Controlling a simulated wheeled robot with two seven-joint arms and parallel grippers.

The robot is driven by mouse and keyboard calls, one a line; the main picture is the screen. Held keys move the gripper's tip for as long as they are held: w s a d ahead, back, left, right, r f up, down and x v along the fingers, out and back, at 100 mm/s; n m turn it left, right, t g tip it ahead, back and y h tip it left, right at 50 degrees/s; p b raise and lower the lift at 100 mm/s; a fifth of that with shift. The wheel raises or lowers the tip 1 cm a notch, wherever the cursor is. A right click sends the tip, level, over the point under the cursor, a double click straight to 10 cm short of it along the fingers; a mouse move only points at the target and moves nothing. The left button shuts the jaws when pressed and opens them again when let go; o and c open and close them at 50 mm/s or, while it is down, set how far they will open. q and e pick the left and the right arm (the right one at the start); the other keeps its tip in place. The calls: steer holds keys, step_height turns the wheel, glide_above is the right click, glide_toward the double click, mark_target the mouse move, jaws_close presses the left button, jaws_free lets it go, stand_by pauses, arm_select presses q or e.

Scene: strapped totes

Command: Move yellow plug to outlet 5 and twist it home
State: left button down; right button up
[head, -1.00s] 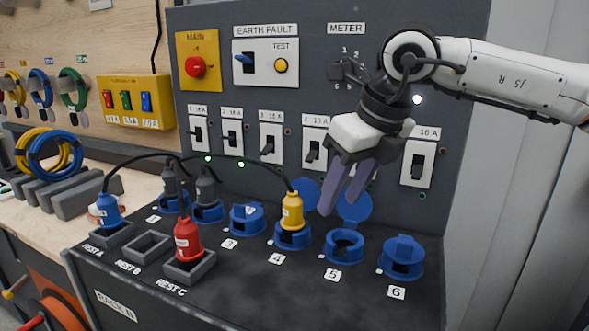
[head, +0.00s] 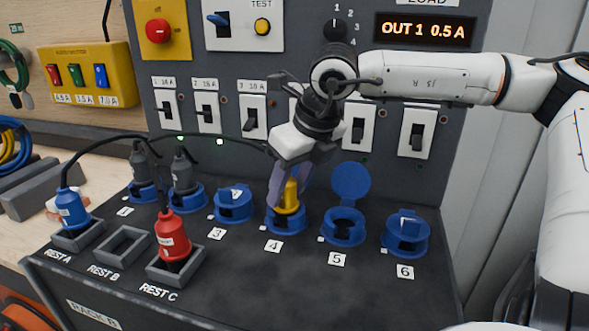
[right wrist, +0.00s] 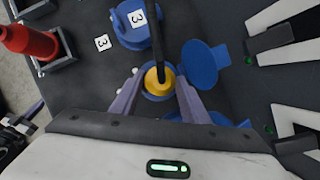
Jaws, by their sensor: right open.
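The yellow plug (head: 288,198) stands upright in outlet 4 (head: 286,222), its cable running off to the left. My right gripper (head: 288,190) is lowered around it from above. In the right wrist view the open fingers (right wrist: 154,100) stand on both sides of the yellow plug (right wrist: 157,79), with a gap visible at each side. Outlet 5 (head: 343,230) is a blue socket to the right, empty, its round lid (head: 351,181) raised.
The red plug (head: 173,238) stands in rest C and a blue plug (head: 71,209) in rest A; rest B (head: 122,245) is empty. Grey plugs sit in outlets 1 and 2. Outlet 3 (head: 233,205) and outlet 6 (head: 405,236) are empty of plugs. The meter display (head: 423,31) reads OUT 1 0.5 A.

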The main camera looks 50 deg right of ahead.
steer(key=shift+x, duration=0.85)
steer(key=shift+r, duration=0.1)
steer(key=c, duration=0.9)
steer(key=shift+n+y+p, duration=0.35)
steer(key=shift+n+y, duration=0.25)
steer(key=shift+n, duration=1)
steer(key=shift+n+g+y+p, duration=0.3)
steer(key=shift+n+y+p, duration=0.25)
steer(key=shift+n, duration=0.85)
